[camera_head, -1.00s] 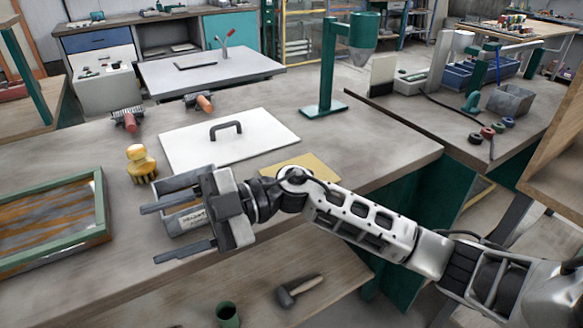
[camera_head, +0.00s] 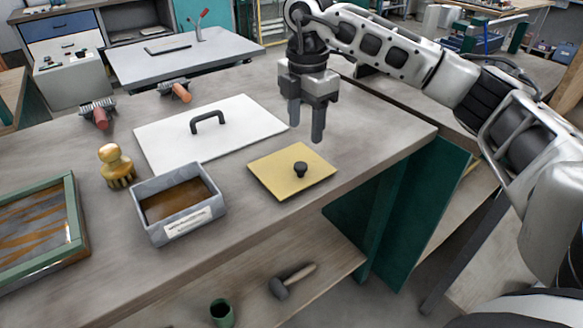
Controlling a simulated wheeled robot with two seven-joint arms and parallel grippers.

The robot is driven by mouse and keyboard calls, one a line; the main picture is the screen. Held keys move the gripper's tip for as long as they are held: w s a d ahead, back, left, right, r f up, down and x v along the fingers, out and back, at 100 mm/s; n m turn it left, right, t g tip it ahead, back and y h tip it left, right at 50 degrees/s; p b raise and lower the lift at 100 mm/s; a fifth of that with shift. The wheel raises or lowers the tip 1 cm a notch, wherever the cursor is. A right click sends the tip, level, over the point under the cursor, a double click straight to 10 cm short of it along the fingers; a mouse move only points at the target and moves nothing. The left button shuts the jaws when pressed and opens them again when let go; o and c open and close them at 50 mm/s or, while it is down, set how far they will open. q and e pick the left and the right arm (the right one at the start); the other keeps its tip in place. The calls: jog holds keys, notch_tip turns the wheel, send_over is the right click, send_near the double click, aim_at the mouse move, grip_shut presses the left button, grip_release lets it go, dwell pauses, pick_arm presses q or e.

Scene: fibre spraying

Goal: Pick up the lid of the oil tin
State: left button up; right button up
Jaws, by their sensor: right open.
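A yellow square lid (camera_head: 272,169) with a black knob (camera_head: 300,168) lies flat on the workbench. To its left stands a grey open tin (camera_head: 160,228) with a white label and brown contents; it has no lid on it. My right gripper (camera_head: 306,130) points down above the bench, behind the lid and its knob in the view. Its two fingers are apart with nothing between them. It does not touch the lid. My left gripper is not in view.
A white panel (camera_head: 170,140) with a black handle lies behind the tin. A yellow-brown knobbed brush (camera_head: 117,168) and a green-framed screen (camera_head: 75,222) are to the left. The lower shelf holds a mallet (camera_head: 290,280) and a green cup (camera_head: 222,313). Bench right of the lid is clear.

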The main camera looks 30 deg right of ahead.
aim_at(301, 165)
notch_tip(301, 165, down, 3)
jog(key=shift+f, duration=0.2)
jog(key=shift+s+a+f+p, duration=0.1)
jog(key=shift+a+f+p, duration=0.1)
jog(key=shift+f, duration=0.7)
jog(key=shift+w+a+f+p, duration=0.1)
jog(key=shift+f+p, duration=0.1)
jog(key=shift+f, duration=0.75)
jog(key=shift+s+a+f+p, duration=0.1)
jog(key=shift+a+f+p, duration=0.1)
jog(key=shift+f, duration=0.7)
jog(key=c, duration=1.1)
